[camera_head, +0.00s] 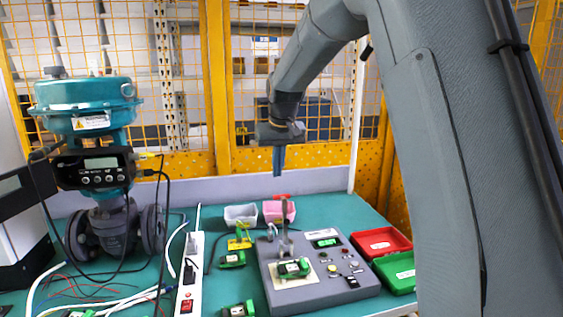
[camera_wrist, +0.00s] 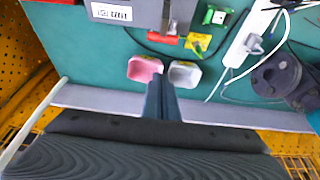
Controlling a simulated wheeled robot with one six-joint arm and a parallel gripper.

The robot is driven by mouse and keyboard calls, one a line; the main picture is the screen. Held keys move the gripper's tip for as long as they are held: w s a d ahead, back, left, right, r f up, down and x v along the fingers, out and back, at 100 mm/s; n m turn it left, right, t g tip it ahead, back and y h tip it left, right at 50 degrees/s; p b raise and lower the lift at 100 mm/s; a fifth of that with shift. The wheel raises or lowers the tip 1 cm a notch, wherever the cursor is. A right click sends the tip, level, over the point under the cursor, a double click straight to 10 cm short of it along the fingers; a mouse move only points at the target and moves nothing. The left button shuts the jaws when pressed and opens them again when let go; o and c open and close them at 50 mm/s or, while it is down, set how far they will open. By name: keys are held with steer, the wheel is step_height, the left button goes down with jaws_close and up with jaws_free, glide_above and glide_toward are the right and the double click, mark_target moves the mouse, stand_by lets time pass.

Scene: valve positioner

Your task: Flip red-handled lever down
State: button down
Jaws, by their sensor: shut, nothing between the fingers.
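The lever (camera_head: 285,218) stands roughly upright on the grey control box (camera_head: 318,276), with a red handle (camera_head: 282,197) at its upper end. In the wrist view the red handle (camera_wrist: 165,41) shows near the top centre, by the box edge. My gripper (camera_head: 279,173) hangs pointing down above and behind the lever, with a clear gap to the handle. In the wrist view my gripper (camera_wrist: 162,107) has its dark fingers together, with nothing between them, near the pink and white trays.
Small white (camera_head: 241,214) and pink (camera_head: 278,211) trays sit behind the box. Red (camera_head: 381,243) and green (camera_head: 396,271) bins stand at its right. A white power strip (camera_head: 190,272), cables and a valve with teal actuator (camera_head: 88,105) stand left. A yellow mesh fence is behind.

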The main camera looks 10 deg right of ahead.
steer(key=f+p, duration=0.1)
steer(key=s+f, duration=0.1)
steer(key=f, duration=0.1)
steer(key=s+f+p, duration=0.1)
steer(key=f, duration=0.1)
steer(key=shift+d+f+p, duration=0.1)
steer(key=shift+f+p, duration=0.15)
steer(key=shift+p, duration=0.05)
